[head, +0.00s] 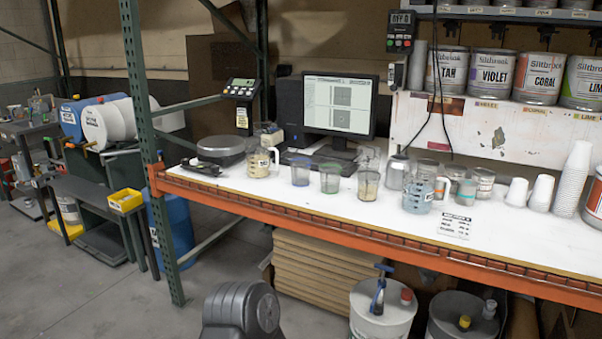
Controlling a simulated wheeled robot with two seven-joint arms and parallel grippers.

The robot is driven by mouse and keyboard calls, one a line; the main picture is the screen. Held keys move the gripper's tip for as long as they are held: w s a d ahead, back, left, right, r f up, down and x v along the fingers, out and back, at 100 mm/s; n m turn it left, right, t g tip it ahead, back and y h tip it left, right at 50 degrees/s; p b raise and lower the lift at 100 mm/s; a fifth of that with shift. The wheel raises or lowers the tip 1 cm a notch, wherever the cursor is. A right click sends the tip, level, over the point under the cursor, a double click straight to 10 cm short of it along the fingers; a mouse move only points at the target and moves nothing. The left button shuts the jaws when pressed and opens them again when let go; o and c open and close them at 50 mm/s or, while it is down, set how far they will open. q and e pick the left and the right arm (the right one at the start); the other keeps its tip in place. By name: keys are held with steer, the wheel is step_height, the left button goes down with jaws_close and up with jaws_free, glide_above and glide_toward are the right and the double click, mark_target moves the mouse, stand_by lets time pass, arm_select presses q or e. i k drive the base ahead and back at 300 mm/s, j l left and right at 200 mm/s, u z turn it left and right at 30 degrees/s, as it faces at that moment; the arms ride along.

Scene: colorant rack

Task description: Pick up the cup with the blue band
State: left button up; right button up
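Three clear cups stand in a loose row on the white bench top, left of its middle. The leftmost, a cup with a bluish band (300,171), stands in front of the keyboard. Right beside it is a cup with a greenish tint (330,177), and further right a cup with a yellowish tint (368,184). The bands are small, so their exact colors are hard to tell. Neither of my grippers is in view.
A handled pitcher (262,163) stands left of the cups, and a bluish pitcher (418,194) right of them. A monitor (340,107) is behind. A green rack post (150,150) rises at the left. White cup stacks (573,178) stand at the right. The bench's front strip is mostly clear.

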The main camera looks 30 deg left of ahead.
mark_target(300, 167)
steer(key=i+j+u, duration=0.1)
steer(key=i, duration=0.5)
steer(key=i+j, duration=0.2)
steer(key=i, duration=0.35)
steer(key=j+u, duration=0.05)
